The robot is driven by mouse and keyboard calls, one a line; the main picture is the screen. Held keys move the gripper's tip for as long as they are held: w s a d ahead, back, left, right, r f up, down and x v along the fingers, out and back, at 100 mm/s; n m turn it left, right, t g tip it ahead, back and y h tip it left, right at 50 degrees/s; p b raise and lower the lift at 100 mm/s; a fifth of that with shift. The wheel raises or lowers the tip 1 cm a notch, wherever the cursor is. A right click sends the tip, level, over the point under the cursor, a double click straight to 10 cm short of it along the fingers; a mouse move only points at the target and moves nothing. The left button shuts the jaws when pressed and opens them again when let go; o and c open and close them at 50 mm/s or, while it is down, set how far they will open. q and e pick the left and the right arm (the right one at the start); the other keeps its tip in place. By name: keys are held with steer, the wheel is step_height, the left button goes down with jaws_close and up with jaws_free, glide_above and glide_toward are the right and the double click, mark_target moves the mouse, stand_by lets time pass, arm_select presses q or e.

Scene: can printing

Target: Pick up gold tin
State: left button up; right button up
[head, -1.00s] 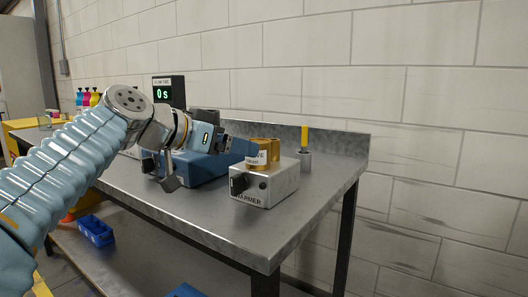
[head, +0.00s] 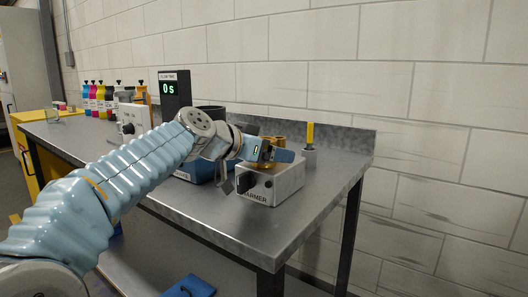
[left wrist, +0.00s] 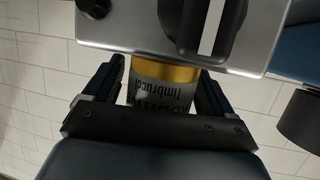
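The gold tin (head: 281,141) stands on top of the grey box marked WARMER (head: 284,184), partly hidden by my gripper in the head view. In the left wrist view the tin (left wrist: 164,92) shows a gold band and a pale label with dark print. My left gripper (head: 268,152) is at the tin, just above the warmer. In the left wrist view its two fingers (left wrist: 163,90) stand on either side of the tin, with narrow gaps visible, so it looks open around the tin. My right gripper is in neither view.
A yellow stick in a grey holder (head: 310,150) stands right of the warmer. A blue machine (head: 198,172) and a display reading 0 s (head: 174,90) stand to the left. Several coloured bottles (head: 100,100) are farther left. The table's right end (head: 330,195) is clear.

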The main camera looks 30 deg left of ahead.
arm_select(q)
steer(key=c, duration=1)
